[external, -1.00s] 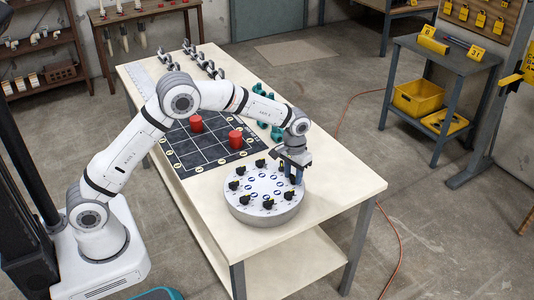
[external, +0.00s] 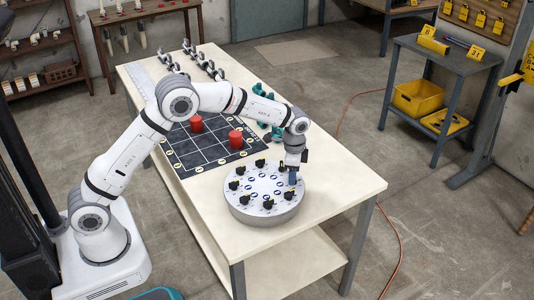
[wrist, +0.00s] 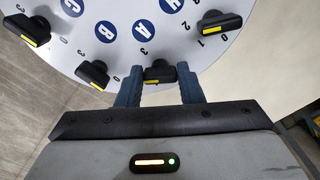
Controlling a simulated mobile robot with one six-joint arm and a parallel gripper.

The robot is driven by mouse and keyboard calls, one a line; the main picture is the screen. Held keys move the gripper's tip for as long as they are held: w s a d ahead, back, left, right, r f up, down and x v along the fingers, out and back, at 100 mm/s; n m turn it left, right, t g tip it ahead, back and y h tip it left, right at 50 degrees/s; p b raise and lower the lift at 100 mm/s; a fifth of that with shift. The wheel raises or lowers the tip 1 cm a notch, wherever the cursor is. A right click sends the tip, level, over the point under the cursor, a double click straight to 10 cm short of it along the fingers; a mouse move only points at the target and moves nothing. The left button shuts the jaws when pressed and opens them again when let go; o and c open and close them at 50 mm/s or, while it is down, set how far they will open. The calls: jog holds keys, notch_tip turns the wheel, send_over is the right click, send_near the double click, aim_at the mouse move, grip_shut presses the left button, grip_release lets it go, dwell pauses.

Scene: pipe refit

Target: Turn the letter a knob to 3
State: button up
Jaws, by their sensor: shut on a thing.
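The round white dial plate (external: 262,212) on the table carries a ring of black knobs with yellow marks and blue letter discs. In the wrist view the knob beside the letter A disc (wrist: 139,29) is the A knob (wrist: 159,71). My gripper (wrist: 160,88) is shut on the A knob, one blue finger at each side of it. The A knob's bar lies roughly crosswise in the wrist view. A digit 3 (wrist: 144,51) shows just beyond it; I cannot tell which number it points to. In the external view my gripper (external: 292,180) hides this knob at the plate's right edge.
Neighbouring knobs stand close, the B knob (wrist: 94,73) on one side and the H knob (wrist: 217,23) on the other. A black grid mat (external: 185,150) with red cylinders lies behind the plate. The table's front right corner (external: 345,190) is clear.

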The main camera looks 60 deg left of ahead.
jog(key=m, duration=0.5)
jog(key=shift+w+m, duration=0.15)
jog(key=shift+m, duration=0.15)
jog(key=shift+w+m, duration=0.1)
jog(key=shift+m, duration=2)
jog(key=o, duration=1)
jog(key=shift+c, duration=0.2)
jog(key=shift+r+b, duration=0.4)
jog(key=shift+r, duration=3.5)
